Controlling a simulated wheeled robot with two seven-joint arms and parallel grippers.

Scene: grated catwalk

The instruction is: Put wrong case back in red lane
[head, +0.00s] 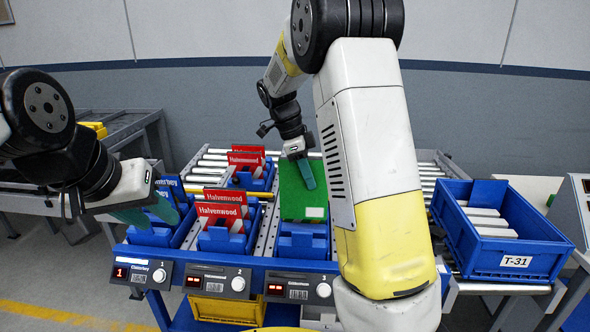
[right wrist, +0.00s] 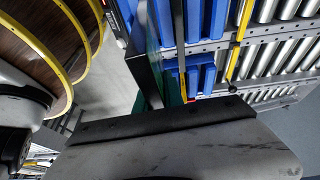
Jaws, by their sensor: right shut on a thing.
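A green case (head: 290,190) with a white label stands in the right lane of the rack. My right gripper (head: 306,174) is shut on it, with one teal finger across its face. In the right wrist view the case (right wrist: 154,40) shows edge-on as a dark slab with a green side. Red Halvenwood cases (head: 221,197) stand in blue holders in the middle lane, with more behind them (head: 246,156). A blue case (head: 169,181) is in the left lane, partly hidden. My left gripper (head: 148,213) is over the left lane's front, its teal fingers apart.
A blue crate marked T-31 (head: 511,261) stands on the right. The front rail (head: 210,265) carries displays and knobs. An empty blue holder (head: 302,243) sits at the right lane's front. A yellow bin (head: 222,309) is below. Rollers (head: 428,172) show behind my right arm.

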